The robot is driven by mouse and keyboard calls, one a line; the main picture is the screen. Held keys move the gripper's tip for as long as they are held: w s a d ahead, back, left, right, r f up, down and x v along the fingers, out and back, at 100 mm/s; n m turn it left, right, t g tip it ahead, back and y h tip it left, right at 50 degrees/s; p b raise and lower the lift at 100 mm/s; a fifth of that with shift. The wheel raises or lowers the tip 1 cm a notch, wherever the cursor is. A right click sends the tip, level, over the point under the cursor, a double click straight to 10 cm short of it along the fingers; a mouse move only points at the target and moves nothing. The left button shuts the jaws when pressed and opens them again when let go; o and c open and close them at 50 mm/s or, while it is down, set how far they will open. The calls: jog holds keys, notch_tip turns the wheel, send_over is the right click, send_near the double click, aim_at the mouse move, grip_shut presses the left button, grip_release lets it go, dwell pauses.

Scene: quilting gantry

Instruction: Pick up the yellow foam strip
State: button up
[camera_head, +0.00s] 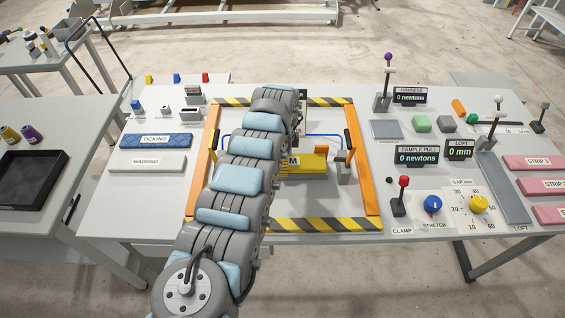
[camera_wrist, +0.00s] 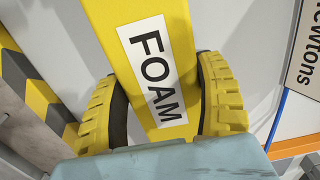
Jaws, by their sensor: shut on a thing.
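The yellow foam strip (camera_head: 312,160) lies inside the striped and orange frame in the head view, its left part hidden by my arm. Only the last letter of its label shows there. In the wrist view the strip (camera_wrist: 115,14) runs between the yellow fingers of my gripper (camera_wrist: 160,68), with its white FOAM label facing up. The fingers are shut on its two sides. I cannot tell whether the strip is touching the table or raised.
The orange frame (camera_head: 363,175) with black-yellow bars surrounds the strip. A grey clamp post (camera_head: 343,170) stands at its right end. Blue ticking (camera_head: 156,141) and white wadding (camera_head: 146,163) strips lie left. Knobs, levers and readouts fill the right side; a black tray (camera_head: 32,178) is far left.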

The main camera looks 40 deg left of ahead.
notch_tip(320, 180, up, 9)
jog(key=shift+r+p, duration=0.15)
jog(key=shift+p, duration=0.25)
jog(key=shift+r, duration=0.35)
